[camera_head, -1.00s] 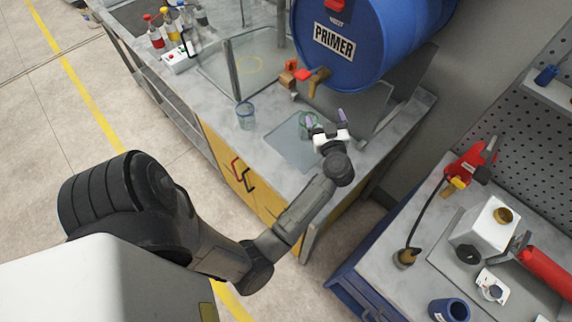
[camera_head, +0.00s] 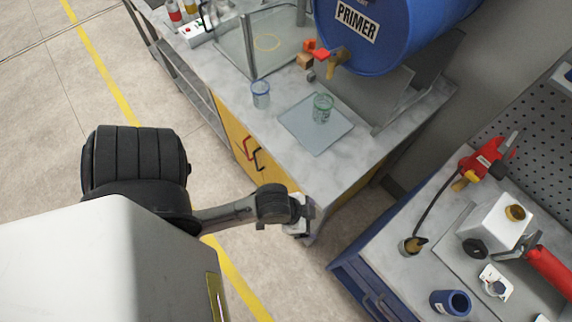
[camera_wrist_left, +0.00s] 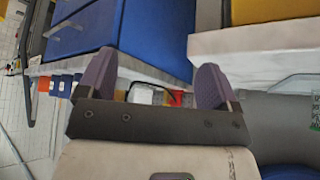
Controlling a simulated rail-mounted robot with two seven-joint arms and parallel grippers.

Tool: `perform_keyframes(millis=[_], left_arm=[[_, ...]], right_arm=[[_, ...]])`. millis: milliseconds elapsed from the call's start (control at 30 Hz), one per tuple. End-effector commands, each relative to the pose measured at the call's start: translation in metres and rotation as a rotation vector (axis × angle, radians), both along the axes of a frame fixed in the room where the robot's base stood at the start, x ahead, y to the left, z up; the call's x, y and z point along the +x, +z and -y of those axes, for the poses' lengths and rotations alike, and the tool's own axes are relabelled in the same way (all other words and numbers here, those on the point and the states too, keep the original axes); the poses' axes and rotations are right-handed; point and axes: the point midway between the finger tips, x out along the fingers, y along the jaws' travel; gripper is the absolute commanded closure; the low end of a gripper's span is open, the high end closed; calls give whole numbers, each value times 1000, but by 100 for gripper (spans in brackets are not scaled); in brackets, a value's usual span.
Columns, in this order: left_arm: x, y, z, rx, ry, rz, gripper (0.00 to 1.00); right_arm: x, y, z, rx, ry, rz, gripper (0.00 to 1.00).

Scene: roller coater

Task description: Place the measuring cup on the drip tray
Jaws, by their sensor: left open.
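A clear cup with a green rim and markings (camera_head: 322,108), which looks like the measuring cup, stands upright on the flat grey drip tray (camera_head: 304,138) under the tap of the blue drum. A second clear cup with a blue rim (camera_head: 261,94) stands on the bare counter left of the tray. My left gripper (camera_head: 299,216) is beyond the counter's front edge, well apart from both cups. In the left wrist view its two purple fingers (camera_wrist_left: 153,82) are spread with nothing between them. My right gripper is not in view.
The blue PRIMER drum (camera_head: 385,30) with its brass tap (camera_head: 339,62) overhangs the back of the counter (camera_head: 268,135). A glass panel (camera_head: 272,42) stands behind the blue-rimmed cup. A blue workbench (camera_head: 365,285) with tools stands at right. Floor shows between.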

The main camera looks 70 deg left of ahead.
Motion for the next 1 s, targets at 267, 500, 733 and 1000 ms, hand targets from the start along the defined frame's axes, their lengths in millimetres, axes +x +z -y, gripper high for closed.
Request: perform_keyframes(millis=[267,500,733,1000], left_arm=[[-53,-8,-13,84,125,-224,15],[-57,-9,-15,93,139,-241,15],[-57,-9,-15,92,137,-241,15],[-57,-9,-15,92,136,-240,15]], right_arm=[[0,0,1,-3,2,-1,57],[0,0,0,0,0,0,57],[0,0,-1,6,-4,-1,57],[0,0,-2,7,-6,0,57]])
